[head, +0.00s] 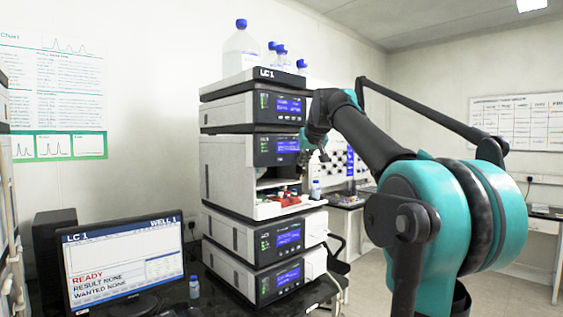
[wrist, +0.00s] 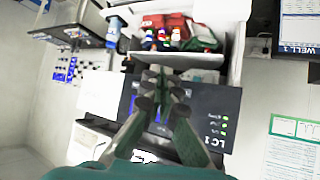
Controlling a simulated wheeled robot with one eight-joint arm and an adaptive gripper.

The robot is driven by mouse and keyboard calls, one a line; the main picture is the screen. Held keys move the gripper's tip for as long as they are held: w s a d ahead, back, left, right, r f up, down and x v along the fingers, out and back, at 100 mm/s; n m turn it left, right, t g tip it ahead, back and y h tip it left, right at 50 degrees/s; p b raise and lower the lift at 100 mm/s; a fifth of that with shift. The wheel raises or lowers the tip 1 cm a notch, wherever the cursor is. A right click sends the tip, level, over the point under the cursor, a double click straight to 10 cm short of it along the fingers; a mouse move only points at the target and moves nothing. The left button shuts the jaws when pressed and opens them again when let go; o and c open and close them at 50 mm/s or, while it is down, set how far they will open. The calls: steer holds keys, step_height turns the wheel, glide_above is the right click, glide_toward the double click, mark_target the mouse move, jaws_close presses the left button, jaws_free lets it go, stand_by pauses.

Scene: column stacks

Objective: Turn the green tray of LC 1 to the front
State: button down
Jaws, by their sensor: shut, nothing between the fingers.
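LC 1 is a stack of grey modules (head: 228,165) with an open compartment partway down. In the wrist view, turned upside down, the green tray (wrist: 203,38) shows inside the compartment, beside a red tray (wrist: 172,22). In the head view the red part (head: 287,200) shows, while the green is too small to make out well. My gripper (head: 323,155) is in front of the stack, above and right of the opening. In the wrist view its fingers (wrist: 157,75) are shut and empty, apart from the trays.
Capped bottles (head: 242,50) stand on top of the stack. A monitor (head: 126,262) at the left reads LC 1, WELL 1, READY. A small blue-capped bottle (head: 194,288) stands beside it. Another bench (head: 347,200) with a bottle is behind at the right.

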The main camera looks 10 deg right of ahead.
steer(key=shift+w+a, duration=0.85)
steer(key=shift+w, duration=0.35)
steer(key=shift+w+a, duration=0.9)
steer(key=shift+w, duration=0.3)
steer(key=shift+w+a, duration=0.85)
steer(key=shift+w, duration=0.35)
steer(key=shift+w+a, duration=0.1)
steer(key=shift+w+a, duration=0.15)
steer(key=shift+w, duration=0.1)
steer(key=shift+w+a, duration=0.25)
steer(key=shift+w, duration=0.05)
steer(key=shift+s+d, duration=0.5)
steer(key=shift+s, duration=0.15)
steer(key=shift+s+d, duration=0.75)
steer(key=shift+s, duration=0.3)
steer(key=shift+s+d, duration=0.7)
steer(key=shift+s, duration=0.3)
